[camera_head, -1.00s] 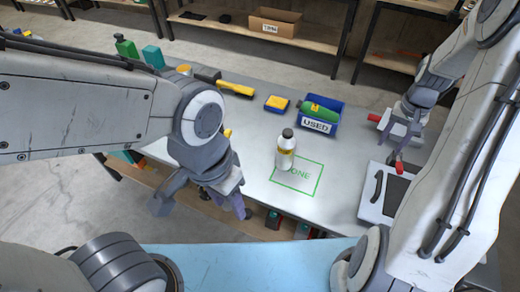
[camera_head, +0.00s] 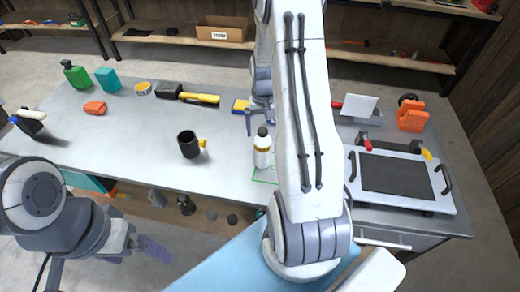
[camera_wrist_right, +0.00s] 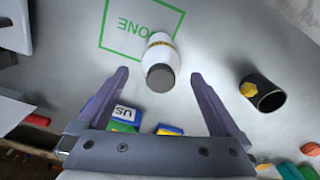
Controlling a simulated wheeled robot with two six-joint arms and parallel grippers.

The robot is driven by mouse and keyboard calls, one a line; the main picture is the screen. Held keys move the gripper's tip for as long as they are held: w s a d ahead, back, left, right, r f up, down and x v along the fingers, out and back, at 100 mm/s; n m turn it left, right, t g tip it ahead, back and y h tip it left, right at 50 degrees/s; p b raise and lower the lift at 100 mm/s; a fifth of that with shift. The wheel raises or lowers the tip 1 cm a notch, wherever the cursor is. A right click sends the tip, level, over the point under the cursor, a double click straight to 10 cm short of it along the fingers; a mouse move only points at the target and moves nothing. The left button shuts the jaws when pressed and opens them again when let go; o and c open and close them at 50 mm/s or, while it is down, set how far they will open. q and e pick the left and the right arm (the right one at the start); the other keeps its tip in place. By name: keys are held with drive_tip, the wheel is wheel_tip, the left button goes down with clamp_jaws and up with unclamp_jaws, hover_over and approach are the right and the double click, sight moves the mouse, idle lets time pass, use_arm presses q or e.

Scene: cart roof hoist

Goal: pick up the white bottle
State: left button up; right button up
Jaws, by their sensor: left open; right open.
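The white bottle (camera_head: 262,150) stands upright on the grey table, with a dark cap and a yellow band. It overlaps an edge of the green DONE outline (camera_head: 264,180). My right gripper (camera_head: 258,118) is open and empty, behind the bottle in the head view. In the right wrist view the bottle (camera_wrist_right: 158,55) appears between and just beyond the open fingers (camera_wrist_right: 159,74), cap towards me; no finger visibly touches it. My left gripper (camera_head: 148,248) is open and empty, off the table's front edge at lower left. My right arm hides part of the table.
A black mug (camera_head: 190,145) stands left of the bottle. The blue USED bin (camera_wrist_right: 124,114) shows near my right fingers. A tray with a dark panel (camera_head: 400,176) is at right.

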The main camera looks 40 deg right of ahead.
sight(263, 139)
wheel_tip(263, 139, down, 4)
drive_tip(key=shift+f+p, duration=0.1)
drive_tip(key=shift+p, duration=0.7)
drive_tip(key=shift+f, duration=0.6)
drive_tip(key=shift+w, duration=0.1)
clamp_jaws()
